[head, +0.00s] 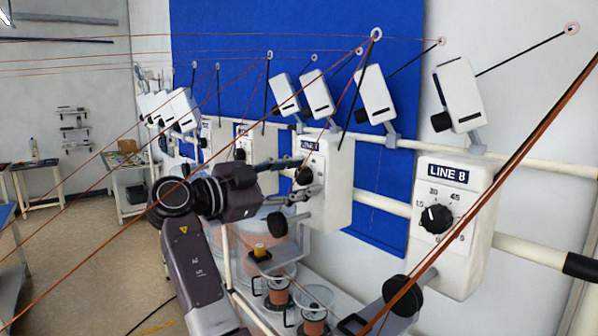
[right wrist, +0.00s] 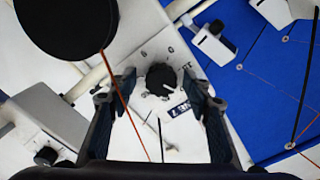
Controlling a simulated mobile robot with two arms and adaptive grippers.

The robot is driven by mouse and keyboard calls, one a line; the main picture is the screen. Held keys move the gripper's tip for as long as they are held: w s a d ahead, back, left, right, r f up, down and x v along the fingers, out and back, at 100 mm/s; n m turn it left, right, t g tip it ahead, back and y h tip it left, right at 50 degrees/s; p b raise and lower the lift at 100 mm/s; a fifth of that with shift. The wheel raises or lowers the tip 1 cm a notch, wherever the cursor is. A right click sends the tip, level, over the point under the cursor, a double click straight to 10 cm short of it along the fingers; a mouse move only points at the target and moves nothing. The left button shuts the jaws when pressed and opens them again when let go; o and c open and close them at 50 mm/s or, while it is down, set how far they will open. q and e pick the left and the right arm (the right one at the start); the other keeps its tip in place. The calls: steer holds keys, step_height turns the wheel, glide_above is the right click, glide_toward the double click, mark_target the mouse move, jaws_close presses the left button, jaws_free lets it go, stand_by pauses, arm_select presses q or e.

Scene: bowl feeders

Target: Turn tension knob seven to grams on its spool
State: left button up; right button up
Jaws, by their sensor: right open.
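The white tension box (head: 335,190) left of the LINE 8 box carries a dark LINE label whose number I cannot read clearly. Its black knob (head: 302,176) is partly hidden by my right gripper (head: 308,182). In the right wrist view the black knob (right wrist: 161,79) shows between the two spread fingers of my right gripper (right wrist: 165,88), which is open. I cannot tell whether a finger touches the knob. Copper-coloured spools (head: 277,292) stand below; no gram figure on them is readable. My left gripper is not in view.
The LINE 8 box (head: 455,230), with its knob (head: 436,218), is at the right. Red wires cross the scene. A white rail (head: 520,247) carries the boxes along the blue panel (head: 385,225). A black disc (right wrist: 65,22) looms at the wrist view's upper left.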

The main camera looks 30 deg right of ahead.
steer(key=shift+w+a, duration=0.1)
steer(key=shift+a, duration=0.2)
steer(key=shift+c, duration=0.8)
steer(key=shift+r, duration=0.1)
steer(key=c, duration=1)
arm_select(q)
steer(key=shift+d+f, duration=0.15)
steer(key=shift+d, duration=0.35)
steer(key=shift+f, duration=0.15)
